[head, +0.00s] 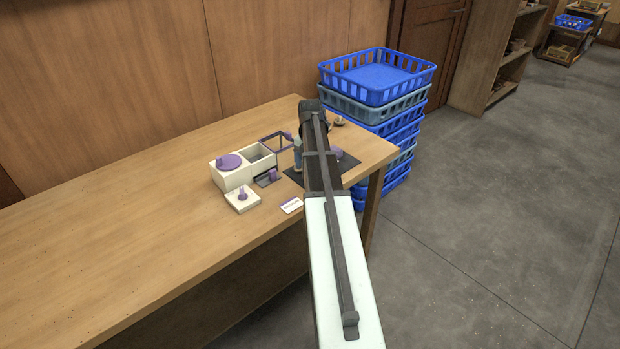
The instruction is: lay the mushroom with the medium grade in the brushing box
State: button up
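A cream box (233,179) stands on the table, with a round purple lid (229,162) on its left part and an open compartment (259,158) on its right. I cannot tell from the pictures which part is the brushing box. A small brownish thing (338,121), perhaps a mushroom, lies near the table's back right corner. A purple rounded thing (337,153) shows partly beside my arm on a dark mat (294,174). My gripper is mostly hidden by my arm, over the mat's area; its fingers and anything in them cannot be made out.
A purple-rimmed frame (276,142) and a small purple-grey holder (267,178) stand by the cream box. A cream square piece with a purple knob (242,199) and a white card (291,205) lie in front. Blue crates (376,80) are stacked beyond the table. The table's left (110,240) is clear.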

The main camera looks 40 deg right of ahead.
jog(key=shift+f, duration=2)
jog(key=c, duration=0.8)
